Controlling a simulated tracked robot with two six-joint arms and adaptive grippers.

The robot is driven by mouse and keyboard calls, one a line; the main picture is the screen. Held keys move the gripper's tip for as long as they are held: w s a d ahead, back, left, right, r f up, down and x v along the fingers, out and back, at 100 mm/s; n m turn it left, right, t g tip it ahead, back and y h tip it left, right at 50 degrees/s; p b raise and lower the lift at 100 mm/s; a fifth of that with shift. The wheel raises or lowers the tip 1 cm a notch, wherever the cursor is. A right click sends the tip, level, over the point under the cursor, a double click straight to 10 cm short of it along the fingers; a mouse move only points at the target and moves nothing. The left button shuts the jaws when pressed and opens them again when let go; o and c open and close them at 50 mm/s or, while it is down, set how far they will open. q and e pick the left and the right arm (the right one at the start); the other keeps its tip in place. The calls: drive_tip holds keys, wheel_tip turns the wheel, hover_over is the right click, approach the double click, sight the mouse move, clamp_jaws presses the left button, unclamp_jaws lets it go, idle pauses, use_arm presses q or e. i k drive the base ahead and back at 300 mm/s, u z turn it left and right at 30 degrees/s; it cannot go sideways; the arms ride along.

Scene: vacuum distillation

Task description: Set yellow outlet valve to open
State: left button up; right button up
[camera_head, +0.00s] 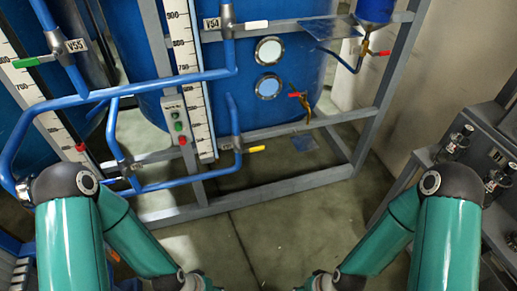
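The yellow valve handle (256,149) is a small lever on the blue outlet pipe (233,118), low in front of the large blue tank. It points to the right, roughly level and crosswise to the upright pipe. Nothing of mine touches it. My left and right arms come in from the lower corners and bend down toward the bottom middle.
A red handle (80,147), a white handle (257,25) and a green handle (26,62) sit on nearby pipes. A button box (173,118) stands left of the yellow handle. The grey frame's lower beam (260,192) crosses below it. Floor (270,235) in front is clear.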

sight(256, 149)
drive_tip(key=z, duration=0.05)
drive_tip(key=i, duration=0.85)
drive_tip(key=u, duration=0.55)
drive_tip(key=k, duration=0.5)
drive_tip(key=u, duration=0.45)
